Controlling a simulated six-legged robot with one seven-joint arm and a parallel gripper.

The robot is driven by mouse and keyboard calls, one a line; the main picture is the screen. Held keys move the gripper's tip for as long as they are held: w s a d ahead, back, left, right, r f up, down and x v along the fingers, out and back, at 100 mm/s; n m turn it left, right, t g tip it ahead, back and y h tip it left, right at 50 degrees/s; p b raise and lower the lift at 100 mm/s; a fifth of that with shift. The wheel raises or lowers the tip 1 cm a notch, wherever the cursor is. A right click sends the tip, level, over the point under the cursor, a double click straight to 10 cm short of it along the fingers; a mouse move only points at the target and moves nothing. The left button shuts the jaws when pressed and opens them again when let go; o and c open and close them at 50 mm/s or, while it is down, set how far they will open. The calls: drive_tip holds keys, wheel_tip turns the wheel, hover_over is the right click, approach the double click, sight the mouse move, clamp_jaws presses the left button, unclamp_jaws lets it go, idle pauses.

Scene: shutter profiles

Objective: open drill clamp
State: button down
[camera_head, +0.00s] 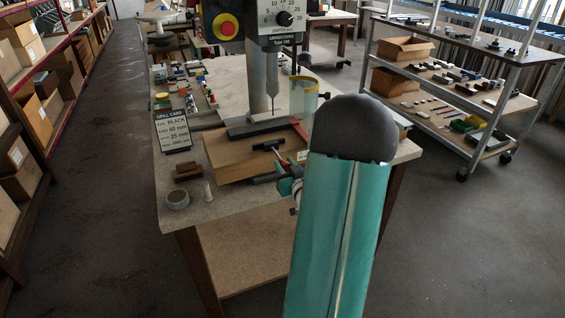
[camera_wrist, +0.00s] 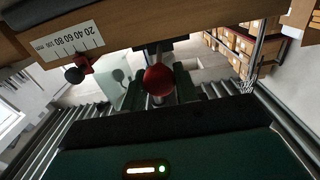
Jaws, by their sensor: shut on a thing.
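The drill press (camera_head: 262,75) stands on the bench, with its bit above a wooden block. A dark T-shaped piece (camera_head: 268,145) and red parts (camera_head: 300,130) show at the block, but which belong to the clamp is hard to tell. My gripper (camera_head: 291,178) is at the block's front right, partly behind my teal arm. A white scale in mm (camera_wrist: 70,42) and a smaller red and black piece (camera_wrist: 80,70) show at left.
A drill card (camera_head: 172,131) reading black, 60 mm, 25 mm stands at the bench's left. A tape roll (camera_head: 177,200) and a small white cylinder (camera_head: 208,191) lie near the front edge. A wheeled shelf cart (camera_head: 455,90) stands at right. Floor between them is clear.

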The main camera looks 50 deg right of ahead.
drive_tip(key=shift+s+f, duration=0.15)
drive_tip(key=shift+s, duration=0.05)
